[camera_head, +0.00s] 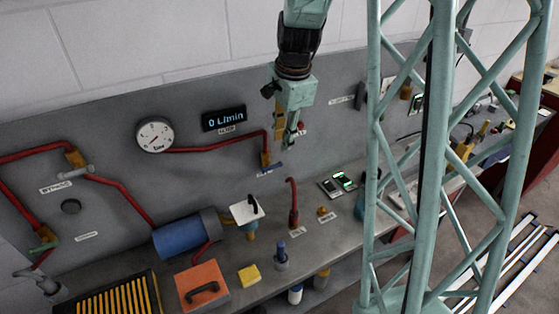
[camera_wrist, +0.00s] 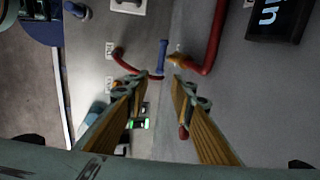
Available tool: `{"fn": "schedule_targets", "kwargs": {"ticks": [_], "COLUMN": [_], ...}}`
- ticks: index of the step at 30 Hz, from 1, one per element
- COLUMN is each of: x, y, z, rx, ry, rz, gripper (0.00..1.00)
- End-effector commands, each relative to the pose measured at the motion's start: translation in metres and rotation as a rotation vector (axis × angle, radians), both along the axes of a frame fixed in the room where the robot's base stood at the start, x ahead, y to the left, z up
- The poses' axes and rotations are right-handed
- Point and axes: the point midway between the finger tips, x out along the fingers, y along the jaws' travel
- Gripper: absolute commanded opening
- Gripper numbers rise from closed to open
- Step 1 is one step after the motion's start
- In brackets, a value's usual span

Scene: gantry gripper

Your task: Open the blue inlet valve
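The blue valve handle (camera_head: 267,169) is a short bar below a brass fitting (camera_head: 265,158) at the end of a red pipe on the grey back panel. In the wrist view the blue handle (camera_wrist: 162,57) stands as a narrow bar beyond the fingertips, near the middle of the picture. My gripper (camera_head: 285,140) is in front of the panel, above and to the right of the handle. In the wrist view my gripper (camera_wrist: 158,85) is open, with nothing between its two fingers. The handle looks apart from both fingertips.
A display (camera_head: 224,118) reads 0 L/min, and a round gauge (camera_head: 155,135) is to its left. A red curved pipe (camera_head: 293,203) rises from the bench below the handle. A blue tank (camera_head: 185,235) and an orange box (camera_head: 203,284) are on the left. Lit green devices (camera_head: 343,181) lie to the right.

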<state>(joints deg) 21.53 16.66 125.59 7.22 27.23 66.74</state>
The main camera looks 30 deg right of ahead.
Motion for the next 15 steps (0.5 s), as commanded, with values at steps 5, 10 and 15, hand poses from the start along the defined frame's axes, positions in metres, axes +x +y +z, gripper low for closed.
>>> {"fn": "schedule_targets", "kwargs": {"ticks": [5,10,15], "x": [0.004,0.007,0.01], "y": [0.0,0.0,0.0], "z": [-0.018,-0.034,-0.05], "rx": [0.001,0.001,0.0], "ry": [0.001,0.001,0.001], "rz": [0.0,0.0,0.0], "gripper": [0.22,0.22,0.22]}}
